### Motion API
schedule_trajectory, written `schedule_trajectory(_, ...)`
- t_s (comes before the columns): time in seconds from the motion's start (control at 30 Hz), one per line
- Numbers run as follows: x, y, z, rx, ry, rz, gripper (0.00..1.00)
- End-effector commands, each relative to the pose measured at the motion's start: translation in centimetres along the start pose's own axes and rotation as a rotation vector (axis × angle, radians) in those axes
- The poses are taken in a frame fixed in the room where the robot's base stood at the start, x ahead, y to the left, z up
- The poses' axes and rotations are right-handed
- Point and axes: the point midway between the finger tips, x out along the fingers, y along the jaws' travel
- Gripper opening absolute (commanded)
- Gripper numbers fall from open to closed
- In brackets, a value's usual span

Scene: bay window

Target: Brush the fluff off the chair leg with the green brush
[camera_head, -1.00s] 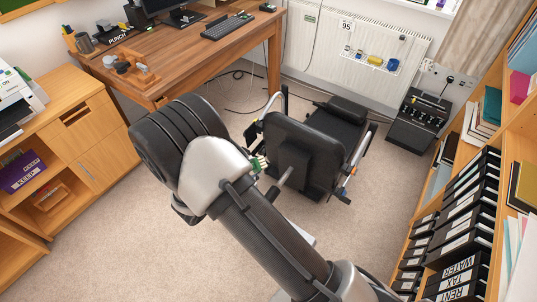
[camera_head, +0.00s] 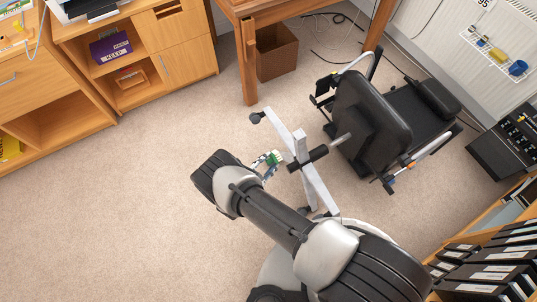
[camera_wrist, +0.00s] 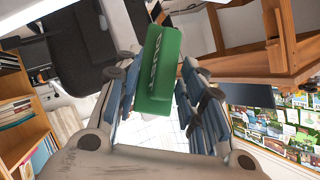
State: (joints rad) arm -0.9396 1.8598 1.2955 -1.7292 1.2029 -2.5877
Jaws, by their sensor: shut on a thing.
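The green brush (camera_head: 274,157) is in my gripper (camera_head: 267,164), whose fingers close on it from both sides. In the wrist view the green brush (camera_wrist: 158,70) stands between the fingertips of my gripper (camera_wrist: 155,95). The black chair (camera_head: 372,115) is tipped over, with its silver legs (camera_head: 316,184) spread toward me. One leg's dark caster (camera_head: 256,117) shows above the brush. The brush is close to the left of the legs' hub; I cannot tell whether it touches a leg. The chair also shows in the wrist view (camera_wrist: 80,45). I cannot make out the fluff.
A wooden desk (camera_head: 243,55) and a brown bin (camera_head: 277,52) stand behind. Cables lie by the radiator (camera_head: 503,60). A shelf of black binders (camera_head: 487,270) is at lower right, wooden cabinets (camera_head: 180,45) at upper left. The carpet (camera_head: 130,180) at left is clear.

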Motion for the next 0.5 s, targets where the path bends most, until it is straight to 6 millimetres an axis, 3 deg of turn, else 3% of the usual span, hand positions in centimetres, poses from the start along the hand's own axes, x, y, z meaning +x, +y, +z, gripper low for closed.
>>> schedule_trajectory(0.5,1.1,0.2,-1.1,0.002,0.002,0.004,0.00)
